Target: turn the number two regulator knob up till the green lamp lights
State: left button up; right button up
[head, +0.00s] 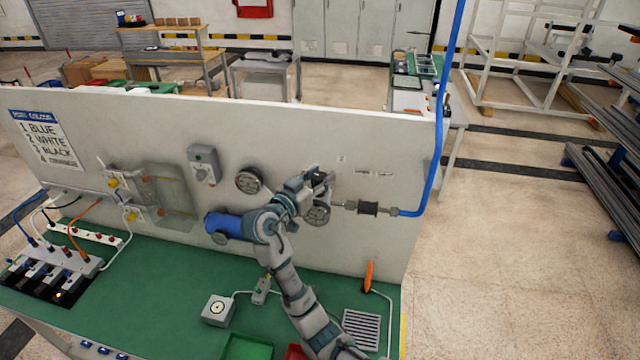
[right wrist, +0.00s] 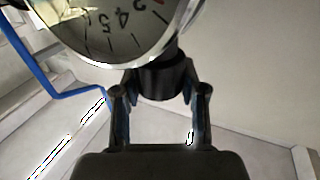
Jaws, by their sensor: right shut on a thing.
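My right gripper (head: 318,180) is at the upright grey panel (head: 400,165), beside a round gauge (head: 318,214). In the right wrist view, my right gripper (right wrist: 160,92) is shut on a black regulator knob (right wrist: 163,78), its two fingers on either side. The gauge (right wrist: 110,28) by the knob shows upside down, with 4 and 5 readable; its needle reading cannot be told. In the head view the gripper mostly hides the knob. I cannot make out a lit green lamp. My left gripper is not in view.
A second round gauge (head: 250,180) and a grey box (head: 203,165) sit further left on the panel. A blue hose (head: 437,150) runs up at the panel's right end. The green bench top (head: 180,290) holds a small white dial box (head: 218,309) and a vented plate (head: 361,329).

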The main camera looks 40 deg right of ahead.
jog(key=m+g+b, duration=0.1)
jog(key=g, duration=0.1)
jog(key=m+g+b, duration=0.1)
jog(key=g, duration=0.1)
jog(key=m+g+b, duration=0.1)
jog(key=shift+w+f+m+g+h, duration=0.1)
jog(key=shift+f+m+g+h, duration=0.2)
jog(key=shift+g, duration=0.1)
jog(key=m+g+b, duration=0.1)
jog(key=m+g, duration=0.1)
jog(key=g, duration=0.1)
jog(key=shift+r, duration=0.15)
jog(key=shift+m+g+y, duration=0.8)
jog(key=shift+m+g, duration=0.3)
jog(key=shift+g, duration=0.9)
jog(key=o, duration=1.2)
jog(key=shift+c, duration=0.2)
jog(key=shift+w+a, duration=0.1)
jog(key=shift+w, duration=0.05)
jog(key=shift+a+r, duration=0.1)
jog(key=shift+r, duration=0.05)
